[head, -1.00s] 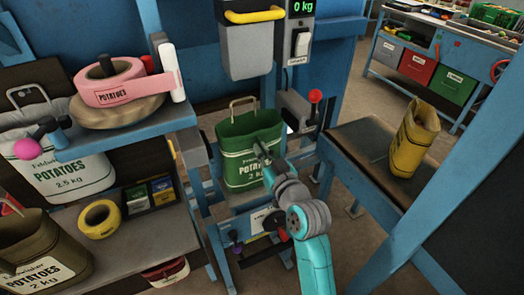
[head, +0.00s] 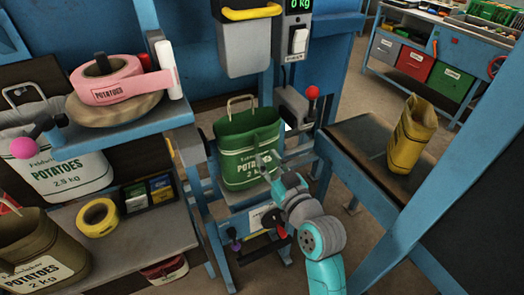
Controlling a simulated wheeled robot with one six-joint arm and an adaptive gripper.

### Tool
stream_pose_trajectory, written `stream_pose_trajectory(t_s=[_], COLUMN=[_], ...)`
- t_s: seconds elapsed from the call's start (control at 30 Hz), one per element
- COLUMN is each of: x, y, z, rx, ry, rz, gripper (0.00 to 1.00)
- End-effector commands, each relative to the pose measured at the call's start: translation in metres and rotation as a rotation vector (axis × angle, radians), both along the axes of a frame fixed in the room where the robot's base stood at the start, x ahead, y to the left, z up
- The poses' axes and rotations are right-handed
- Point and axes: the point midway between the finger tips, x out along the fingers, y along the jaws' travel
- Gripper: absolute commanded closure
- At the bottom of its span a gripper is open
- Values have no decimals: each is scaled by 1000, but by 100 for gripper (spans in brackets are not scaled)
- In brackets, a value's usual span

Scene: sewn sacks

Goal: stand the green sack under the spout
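The green sack (head: 236,150), labelled potatoes 2 kg, stands upright with its mouth open and its pale handle raised. It rests on the small stand below the grey spout (head: 243,48), which has a yellow bar across its front. A gap shows between the sack's mouth and the spout. My gripper (head: 267,161) is at the sack's lower right front. Its two fingertips look spread, with nothing seen between them. It hides a small part of the sack's front, and I cannot tell whether it touches the cloth.
A yellow sack (head: 409,140) stands on the dark-topped bench at right. A red-knobbed lever (head: 313,93) is right of the spout; the display (head: 301,5) reads 0 kg. A shelf at left holds a pink tape roll (head: 106,80). Blue posts flank the stand.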

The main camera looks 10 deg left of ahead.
Motion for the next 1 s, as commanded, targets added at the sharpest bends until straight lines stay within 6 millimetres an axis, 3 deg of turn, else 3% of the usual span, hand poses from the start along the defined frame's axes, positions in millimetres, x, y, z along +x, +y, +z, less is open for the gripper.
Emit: stream_pose_trajectory(t_s=[0.3, 0.77, 0.87, 1.0], x=[-45, -56, -61, -81], y=[-31, -38, -44, -67], z=[-1, -1, -11, -43], rx=[0, 0, 1, 8], ry=[1, 2, 14, 52], rz=[0, 0, -17, -82], gripper=[69, 69, 69, 69])
